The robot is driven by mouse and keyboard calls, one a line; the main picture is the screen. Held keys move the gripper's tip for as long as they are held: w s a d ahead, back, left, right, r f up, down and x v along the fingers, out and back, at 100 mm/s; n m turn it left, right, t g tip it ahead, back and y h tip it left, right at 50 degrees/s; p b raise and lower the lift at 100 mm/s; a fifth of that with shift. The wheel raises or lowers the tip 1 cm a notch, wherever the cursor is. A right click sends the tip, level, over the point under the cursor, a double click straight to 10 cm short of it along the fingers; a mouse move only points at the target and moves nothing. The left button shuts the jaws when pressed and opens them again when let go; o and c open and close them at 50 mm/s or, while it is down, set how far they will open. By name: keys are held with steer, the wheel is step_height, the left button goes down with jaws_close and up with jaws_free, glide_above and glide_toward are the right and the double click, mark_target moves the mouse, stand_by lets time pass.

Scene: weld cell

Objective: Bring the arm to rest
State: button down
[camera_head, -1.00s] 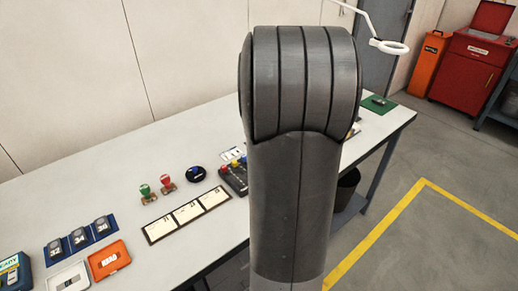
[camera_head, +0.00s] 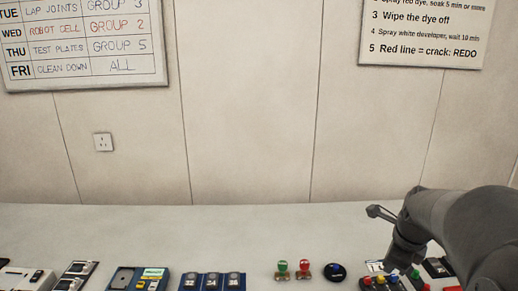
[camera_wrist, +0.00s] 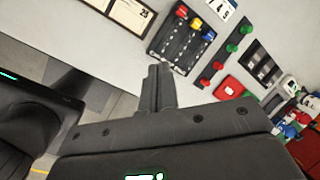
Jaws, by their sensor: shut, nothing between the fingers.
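My arm (camera_head: 460,222) reaches in from the right edge of the head view, bent, with its end low over the bench's right part. The fingers of my gripper (camera_wrist: 154,72) show in the wrist view, together and with nothing between them. They stand apart from a black tray with red, yellow and blue knobs (camera_wrist: 172,46) on the bench. In the head view my fingertips cannot be made out.
The pale bench (camera_head: 150,220) runs along a wall. Green (camera_head: 282,271) and red (camera_head: 304,271) stamps, a round black item (camera_head: 335,272) and a blue tray (camera_head: 212,288) stand along its near side. The bench's back strip is clear.

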steer(key=s+a+r+n+t, duration=0.1)
steer(key=s+a+r+n, duration=0.1)
steer(key=s+a+n, duration=0.5)
steer(key=s+a+r+n+t, duration=0.1)
steer(key=s+a+n, duration=0.7)
steer(key=n, duration=1.1)
steer(key=shift+a+r, duration=0.5)
steer(key=shift+a, duration=1.15)
steer(key=shift+s, duration=0.1)
